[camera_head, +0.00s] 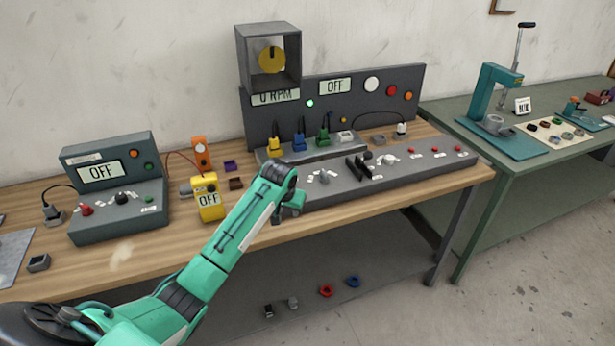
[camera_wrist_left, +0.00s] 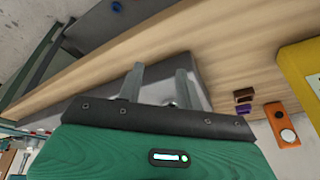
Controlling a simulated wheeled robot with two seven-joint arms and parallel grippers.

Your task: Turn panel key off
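The large grey control panel (camera_head: 400,181) stands on the wooden workbench. Its displays read "OFF" and "0 RPM", and a small green light on it is lit. A small silver key-like part (camera_head: 325,177) sits among white labels on its sloped front; I cannot tell its turned position. My left gripper (camera_head: 294,205) is at the panel's front left corner, left of that part, its fingers mostly hidden. In the left wrist view the two fingers (camera_wrist_left: 158,84) are apart with the panel's grey surface (camera_wrist_left: 157,92) behind them. Nothing shows held. My right gripper is not in view.
A smaller grey box (camera_head: 117,215) reading "OFF" and a yellow meter (camera_head: 209,204) stand left of my arm. Coloured plugs (camera_head: 299,142) line the panel's back. A green bench (camera_head: 490,160) with a teal press (camera_head: 495,100) is at right.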

